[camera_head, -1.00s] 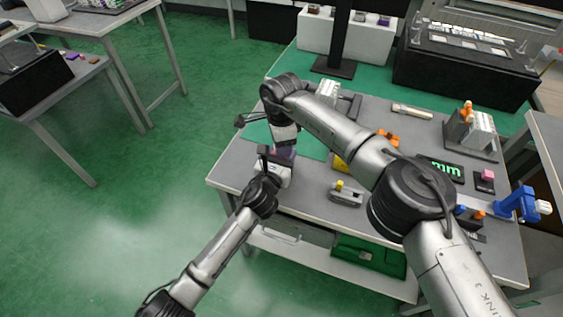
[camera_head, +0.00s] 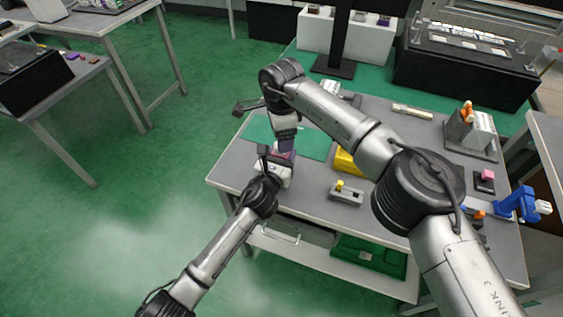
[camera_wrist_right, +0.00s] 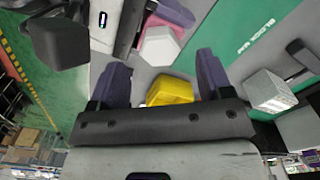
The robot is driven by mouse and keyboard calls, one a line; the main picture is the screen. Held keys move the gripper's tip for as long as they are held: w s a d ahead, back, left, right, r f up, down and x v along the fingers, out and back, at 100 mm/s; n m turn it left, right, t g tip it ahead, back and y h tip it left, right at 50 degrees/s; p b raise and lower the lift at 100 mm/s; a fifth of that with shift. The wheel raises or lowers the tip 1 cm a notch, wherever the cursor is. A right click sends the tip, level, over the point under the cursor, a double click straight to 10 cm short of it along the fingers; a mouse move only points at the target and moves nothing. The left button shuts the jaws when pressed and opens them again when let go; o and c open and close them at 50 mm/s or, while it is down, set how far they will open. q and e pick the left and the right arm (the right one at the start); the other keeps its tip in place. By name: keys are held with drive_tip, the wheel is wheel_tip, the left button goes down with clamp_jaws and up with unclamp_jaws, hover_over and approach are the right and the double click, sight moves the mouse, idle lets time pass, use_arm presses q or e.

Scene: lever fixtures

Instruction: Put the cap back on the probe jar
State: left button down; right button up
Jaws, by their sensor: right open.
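In the head view my right gripper (camera_head: 287,144) points down over the front left of the grey table, just above my left gripper (camera_head: 274,164). In the right wrist view my right gripper (camera_wrist_right: 160,62) is open with nothing between its fingertips. The head view hides this spot behind both grippers.
A yellow block (camera_head: 346,160) and a grey fixture with a yellow knob (camera_head: 346,193) stand to the right. A green mat (camera_head: 312,143) lies behind the grippers. My right forearm covers the middle.

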drive_tip(key=shift+r, duration=0.55)
drive_tip(key=shift+r, duration=0.1)
drive_tip(key=r, duration=0.2)
drive_tip(key=shift+w+a+r, duration=0.2)
drive_tip(key=shift+a+r, duration=0.15)
drive_tip(key=shift+r, duration=0.05)
drive_tip(key=n, duration=0.2)
drive_tip(key=shift+d+r+n, duration=0.15)
drive_tip(key=shift+r+n, duration=0.1)
drive_tip(key=shift+n, duration=0.05)
drive_tip(key=n, duration=0.4)
drive_tip(key=shift+s+d, duration=0.2)
drive_tip(key=shift+f, duration=0.1)
drive_tip(key=shift+f, duration=3.95)
